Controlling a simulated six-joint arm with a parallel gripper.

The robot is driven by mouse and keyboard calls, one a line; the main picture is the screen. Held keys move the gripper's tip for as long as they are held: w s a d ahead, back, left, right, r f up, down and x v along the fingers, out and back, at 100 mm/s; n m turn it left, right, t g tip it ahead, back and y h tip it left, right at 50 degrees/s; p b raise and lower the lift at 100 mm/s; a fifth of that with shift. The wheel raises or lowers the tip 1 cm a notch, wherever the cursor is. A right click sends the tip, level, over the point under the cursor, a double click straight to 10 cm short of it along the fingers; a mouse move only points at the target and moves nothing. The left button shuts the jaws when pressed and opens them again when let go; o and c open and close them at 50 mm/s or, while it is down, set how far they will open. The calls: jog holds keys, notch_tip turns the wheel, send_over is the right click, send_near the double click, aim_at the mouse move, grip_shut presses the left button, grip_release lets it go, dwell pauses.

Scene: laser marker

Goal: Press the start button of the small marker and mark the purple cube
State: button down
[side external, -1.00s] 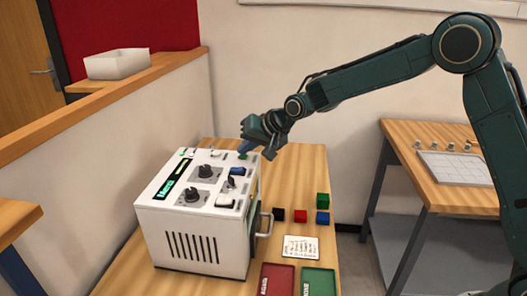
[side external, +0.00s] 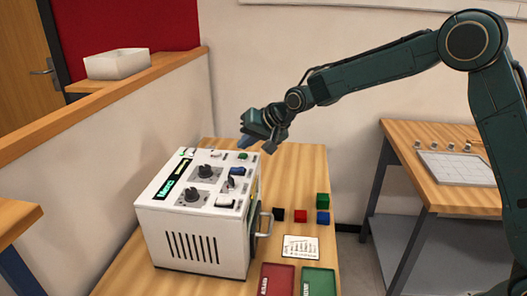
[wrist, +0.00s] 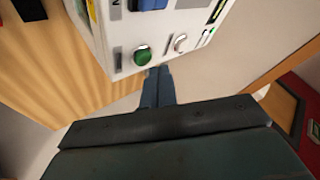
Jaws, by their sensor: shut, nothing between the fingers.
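The white marker machine (side external: 160,228) stands on the wooden table, with knobs, switches and a lit display (side external: 172,178) on top. Its green button (side external: 243,156) is at the far end of the top panel and also shows in the wrist view (wrist: 142,55). My gripper (side external: 243,143) is shut and empty, its fingertips just above the green button and apart from it. In the wrist view the closed fingers (wrist: 157,75) are beside the button, below and right of it. No purple cube is visible; the machine's interior is hidden.
Black (side external: 278,214), red (side external: 300,216), blue (side external: 322,218) and green (side external: 322,201) cubes lie right of the machine. A printed card (side external: 300,248), a red tray (side external: 277,278) and a green tray (side external: 318,281) lie nearer. A door handle (side external: 266,222) sticks out from the machine.

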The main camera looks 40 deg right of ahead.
aim_at(247, 160)
dwell(0.3)
jog(key=shift+r, duration=2.5)
jog(key=s+d+r+n+g+h, duration=0.1)
jog(key=s+d+r, duration=0.25)
jog(key=s, duration=0.65)
jog(key=s+d+r+n+h, duration=0.1)
jog(key=s+d+r, duration=0.25)
jog(key=s, duration=0.75)
jog(key=s+d+f+n+g, duration=0.1)
jog(key=s+d+f, duration=0.1)
jog(key=s, duration=0.9)
jog(key=s+d+f+n+g+h, duration=0.1)
jog(key=s+d+f, duration=0.1)
jog(key=s, duration=0.9)
jog(key=shift+s+f+n, duration=0.25)
jog(key=shift+f+n, duration=0.15)
jog(key=shift+f, duration=0.1)
